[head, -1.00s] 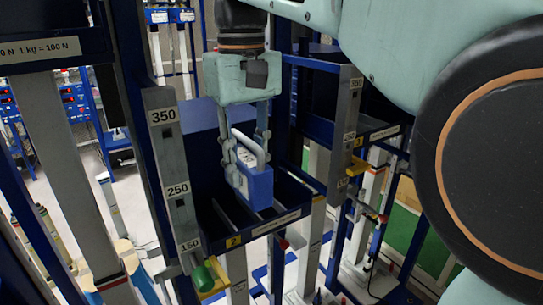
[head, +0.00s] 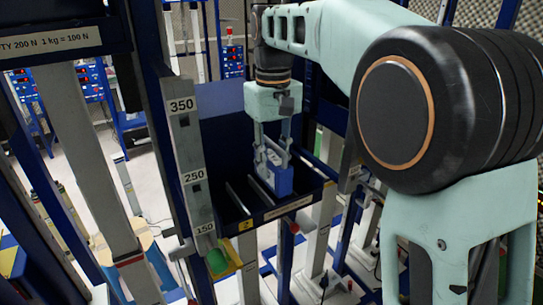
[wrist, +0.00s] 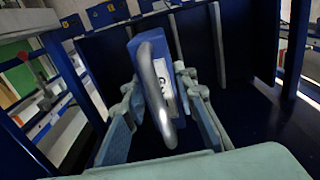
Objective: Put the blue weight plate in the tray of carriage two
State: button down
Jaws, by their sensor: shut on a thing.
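The blue weight plate (head: 281,181) is a thick blue block with a pale label and a steel handle (wrist: 155,90). My gripper (head: 272,155) is shut on it, with a finger on each side, as the wrist view shows. The plate hangs upright within the outline of carriage two's dark blue tray (head: 263,223), toward its right end. The tray carries a yellow tag (head: 246,225) marked 2. I cannot tell whether the plate touches the tray floor, as the front rim and the angle hide its underside.
Grey upright dividers (head: 238,198) stand in the tray left of the plate. A grey post (head: 189,160) marked 350, 250 and 150 rises at the tray's left, with a green knob (head: 217,262) below. A tall blue back panel (head: 225,125) stands behind the tray.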

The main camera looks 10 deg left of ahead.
jog(key=shift+f, duration=1.05)
jog(key=c, duration=1.6)
grip_release()
jog(key=shift+s+f, duration=0.15)
jog(key=shift+f, duration=0.1)
jog(key=shift+r, duration=0.1)
notch_tip(320, 180, up, 12)
jog(key=shift+p, duration=0.6)
